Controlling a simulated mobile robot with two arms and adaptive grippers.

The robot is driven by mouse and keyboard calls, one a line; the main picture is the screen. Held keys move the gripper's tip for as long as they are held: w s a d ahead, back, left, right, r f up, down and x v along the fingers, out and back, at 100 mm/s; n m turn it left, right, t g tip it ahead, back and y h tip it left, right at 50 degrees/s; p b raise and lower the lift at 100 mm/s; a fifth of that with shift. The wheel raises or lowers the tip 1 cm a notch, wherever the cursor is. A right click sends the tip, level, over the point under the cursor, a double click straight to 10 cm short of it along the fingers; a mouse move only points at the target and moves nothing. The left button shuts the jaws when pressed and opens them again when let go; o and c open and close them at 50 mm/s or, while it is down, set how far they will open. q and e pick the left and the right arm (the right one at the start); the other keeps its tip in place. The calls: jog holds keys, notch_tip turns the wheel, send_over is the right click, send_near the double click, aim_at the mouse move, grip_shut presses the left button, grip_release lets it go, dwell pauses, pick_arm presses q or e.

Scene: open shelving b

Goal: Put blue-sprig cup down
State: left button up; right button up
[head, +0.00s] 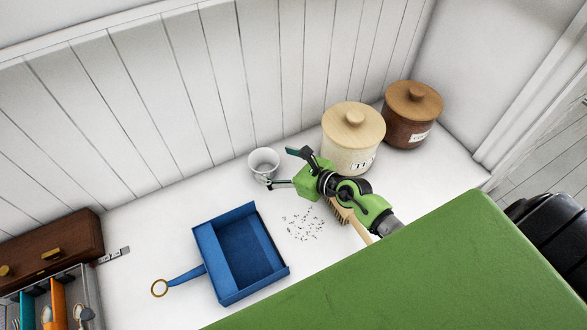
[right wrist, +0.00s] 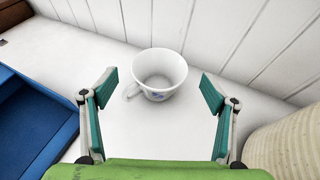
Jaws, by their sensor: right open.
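The blue-sprig cup (head: 263,162) is white and stands upright on the white surface near the panelled back wall. In the right wrist view the teal finger pads (right wrist: 158,92) stand apart from the cup, with clear gaps on both sides. My left gripper is not in view.
A blue dustpan (head: 207,258) lies at front left of the cup, beside scattered dark crumbs (head: 303,225). A brush (head: 340,212) lies partly under my right arm. A pale lidded canister (head: 350,150) and a brown one (head: 405,128) stand right. A cutlery tray (head: 92,290) is far left.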

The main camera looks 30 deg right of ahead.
jog(key=v, duration=0.8)
jog(key=shift+b, duration=0.45)
jog(key=shift+s+r, duration=0.1)
